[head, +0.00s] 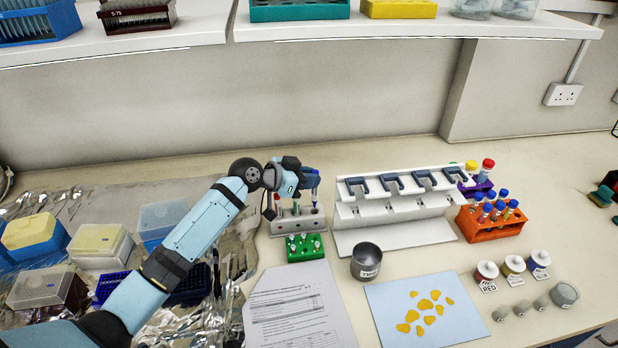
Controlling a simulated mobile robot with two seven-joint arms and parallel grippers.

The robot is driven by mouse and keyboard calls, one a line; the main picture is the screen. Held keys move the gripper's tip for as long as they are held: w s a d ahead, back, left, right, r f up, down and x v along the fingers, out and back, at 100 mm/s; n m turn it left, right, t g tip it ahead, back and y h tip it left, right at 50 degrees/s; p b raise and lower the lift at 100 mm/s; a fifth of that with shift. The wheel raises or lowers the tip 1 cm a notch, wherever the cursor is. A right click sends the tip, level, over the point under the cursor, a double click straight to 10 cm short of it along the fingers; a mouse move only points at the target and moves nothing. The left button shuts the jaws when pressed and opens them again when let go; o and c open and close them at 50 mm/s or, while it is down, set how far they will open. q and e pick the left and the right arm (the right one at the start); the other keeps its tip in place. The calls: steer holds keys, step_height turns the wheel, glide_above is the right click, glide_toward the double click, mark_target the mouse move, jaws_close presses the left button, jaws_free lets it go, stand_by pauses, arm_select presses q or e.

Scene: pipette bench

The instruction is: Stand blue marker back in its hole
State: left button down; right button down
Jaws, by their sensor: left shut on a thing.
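My left gripper (309,180) is shut on the blue marker (315,195), which has a blue upper part and a paler lower part. The marker is close to upright over the right part of a grey block with holes (290,226). The block stands on the bench in front of the wall. I cannot tell whether the marker's lower end is inside a hole or just above or behind the block. My gripper's fingers partly hide the marker's top. My right gripper is not in view.
A green rack (306,254) stands directly before the block. A white pipette stand (395,236) is close on the right. A dark metal cup (366,262) and a printed sheet (290,308) lie in front. Pipette tip boxes (100,247) on foil fill the left.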

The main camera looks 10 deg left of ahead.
mark_target(313, 192)
arm_select(q)
steer(key=shift+f, duration=0.15)
steer(key=shift+f+b, duration=0.75)
steer(key=shift+f, duration=0.1)
steer(key=shift+f+b, duration=0.8)
steer(key=shift+s+f, duration=0.1)
steer(key=shift+f, duration=0.25)
